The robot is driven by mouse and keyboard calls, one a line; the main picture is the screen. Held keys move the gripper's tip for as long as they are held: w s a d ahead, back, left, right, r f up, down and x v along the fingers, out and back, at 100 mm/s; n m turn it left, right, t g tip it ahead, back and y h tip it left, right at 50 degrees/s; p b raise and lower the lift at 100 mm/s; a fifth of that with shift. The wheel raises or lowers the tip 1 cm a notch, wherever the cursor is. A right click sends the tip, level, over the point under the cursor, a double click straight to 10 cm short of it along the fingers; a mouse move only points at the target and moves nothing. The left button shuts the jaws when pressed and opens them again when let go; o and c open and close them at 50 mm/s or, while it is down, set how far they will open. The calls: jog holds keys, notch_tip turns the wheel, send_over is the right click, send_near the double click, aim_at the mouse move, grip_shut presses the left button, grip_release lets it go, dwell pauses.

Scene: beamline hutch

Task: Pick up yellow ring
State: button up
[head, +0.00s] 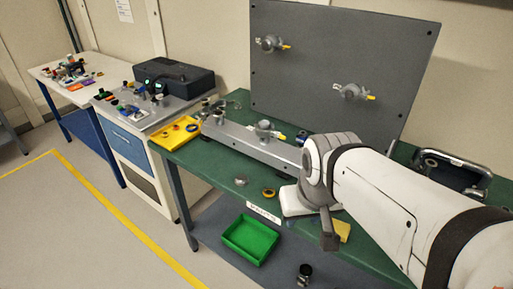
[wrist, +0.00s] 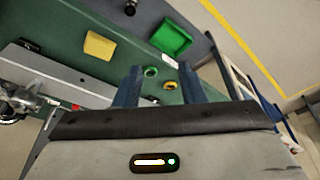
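The yellow ring (head: 268,192) lies flat on the green bench top (head: 222,168), near its front edge and the white label. That second item looks like a grey ring (head: 240,181) in the head view. My gripper (wrist: 162,80) is open, with two dark blue fingers apart and nothing seen between them. In the head view my gripper is mostly hidden by the arm, to the right of the ring.
A green bin (head: 250,239) and a dark cylinder (head: 304,275) sit on the lower shelf. A grey rail (head: 250,143) with clamps runs behind, below an upright panel (head: 330,60). A yellow tray (head: 175,133) is at left.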

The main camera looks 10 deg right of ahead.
jog(key=shift+w+a+r, duration=0.1)
jog(key=shift+w, duration=0.25)
jog(key=shift+o, duration=1.5)
jog(key=shift+w+a, duration=0.1)
jog(key=shift+w, duration=0.25)
jog(key=shift+o, duration=1.3)
jog(key=w+f+n+g+b, duration=0.1)
jog(key=w+f+n, duration=0.1)
jog(key=w, duration=1)
jog(key=shift+a+f+n+b, duration=0.25)
jog(key=shift+a+n, duration=0.2)
jog(key=shift+n, duration=0.35)
jog(key=n+g+b, duration=0.1)
jog(key=n+g, duration=0.1)
jog(key=n, duration=0.2)
send_near(270, 191)
jog(key=shift+s+a, duration=0.2)
jog(key=shift+w+f, duration=0.2)
jog(key=shift+f, duration=0.15)
jog(key=shift+d+f+p, duration=0.2)
jog(key=shift+f+p, duration=0.25)
jog(key=shift+f, duration=3.35)
